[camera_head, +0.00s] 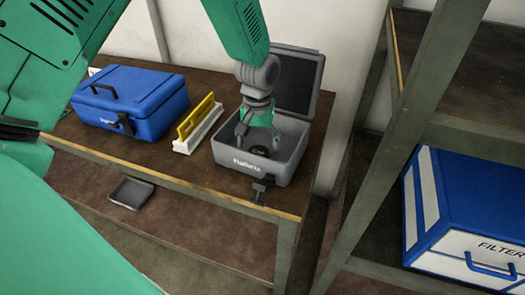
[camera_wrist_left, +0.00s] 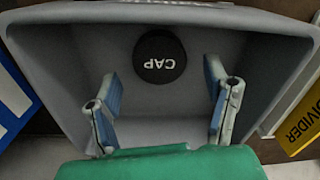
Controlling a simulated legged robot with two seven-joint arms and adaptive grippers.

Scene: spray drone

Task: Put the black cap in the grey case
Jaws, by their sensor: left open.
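The grey case (camera_head: 226,155) stands on the table with its lid (camera_head: 298,82) raised at the back. The black cap (camera_wrist_left: 160,56) lies on the floor of the case, with the word CAP facing up. It also shows as a dark round shape in the head view (camera_head: 260,151). My left gripper (camera_head: 258,138) reaches down into the case above the cap. In the left wrist view the two fingers (camera_wrist_left: 163,108) are apart, nothing is between them, and the cap lies beyond their tips. My right gripper is not in view.
A yellow divider (camera_head: 196,117) in a white holder stands left of the case. A closed blue case (camera_head: 135,103) is farther left. A shelf rack with a blue and white filter box (camera_head: 470,205) stands on the right. The table's front edge is close to the grey case.

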